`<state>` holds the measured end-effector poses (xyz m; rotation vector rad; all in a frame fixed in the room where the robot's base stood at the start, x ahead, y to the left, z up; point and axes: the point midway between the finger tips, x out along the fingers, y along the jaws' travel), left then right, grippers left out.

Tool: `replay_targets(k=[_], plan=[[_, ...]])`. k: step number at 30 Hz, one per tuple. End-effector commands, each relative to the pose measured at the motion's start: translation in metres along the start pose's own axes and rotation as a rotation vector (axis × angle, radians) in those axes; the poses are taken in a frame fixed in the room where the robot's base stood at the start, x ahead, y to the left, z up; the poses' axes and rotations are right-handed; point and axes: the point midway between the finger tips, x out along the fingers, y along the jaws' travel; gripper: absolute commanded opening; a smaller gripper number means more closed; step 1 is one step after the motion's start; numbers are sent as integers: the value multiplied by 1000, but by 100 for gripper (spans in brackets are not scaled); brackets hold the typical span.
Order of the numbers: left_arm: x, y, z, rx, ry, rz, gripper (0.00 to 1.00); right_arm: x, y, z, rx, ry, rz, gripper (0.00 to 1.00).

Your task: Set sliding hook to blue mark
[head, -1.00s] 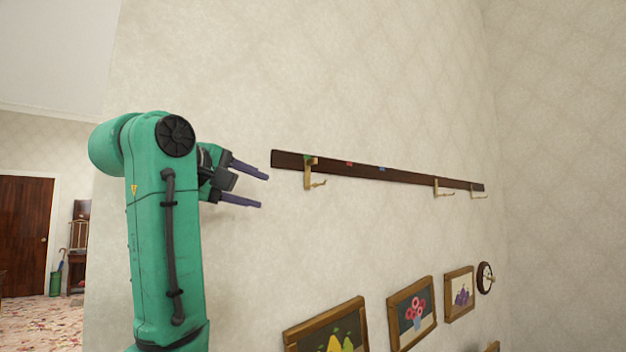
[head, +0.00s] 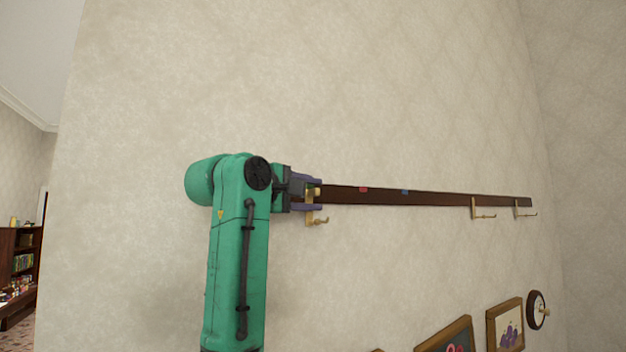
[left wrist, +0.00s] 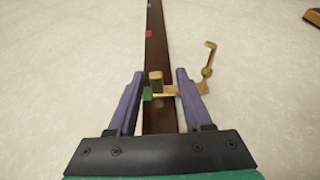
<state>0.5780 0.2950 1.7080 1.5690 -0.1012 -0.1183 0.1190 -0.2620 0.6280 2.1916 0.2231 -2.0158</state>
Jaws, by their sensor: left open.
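The brass sliding hook (head: 315,219) hangs on the dark wooden rail (head: 440,197) near its left end. In the left wrist view the hook (left wrist: 207,62) shows with its upright tab (left wrist: 156,80) between my fingers, beside a green mark (left wrist: 147,93). My left gripper (head: 314,193) is open, with one finger on each side of the tab; contact cannot be told. The blue mark (head: 404,192) is on the rail to the right of the hook, past a red mark (head: 363,189). My right gripper is not in view.
Two more brass hooks (head: 482,208) (head: 523,208) sit at the rail's right end. Framed pictures (head: 505,325) and a round wall piece (head: 537,310) hang below. The rail between the sliding hook and the right-hand hooks is clear.

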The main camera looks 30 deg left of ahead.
Motion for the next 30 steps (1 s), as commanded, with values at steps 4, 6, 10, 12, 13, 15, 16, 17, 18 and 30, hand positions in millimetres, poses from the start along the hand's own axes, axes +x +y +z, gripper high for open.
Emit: replay_targets(k=[4, 6, 10, 12, 13, 15, 16, 17, 18, 30], plan=[[6, 0, 0, 1, 1, 3, 50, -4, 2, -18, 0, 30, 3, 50], [6, 0, 0, 1, 1, 3, 50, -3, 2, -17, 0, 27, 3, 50], [5, 0, 0, 1, 1, 3, 35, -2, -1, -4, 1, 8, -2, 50], [5, 0, 0, 1, 1, 2, 8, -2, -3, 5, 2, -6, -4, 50], [5, 0, 0, 1, 1, 2, 0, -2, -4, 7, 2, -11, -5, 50], [5, 0, 0, 1, 1, 3, 0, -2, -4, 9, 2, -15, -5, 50], [5, 0, 0, 1, 1, 4, 0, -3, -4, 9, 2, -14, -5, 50], [5, 0, 0, 1, 1, 4, 0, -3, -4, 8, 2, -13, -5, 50], [5, 0, 0, 1, 1, 4, 0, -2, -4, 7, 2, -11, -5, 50], [5, 0, -1, 1, 1, 4, 0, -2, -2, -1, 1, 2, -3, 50]])
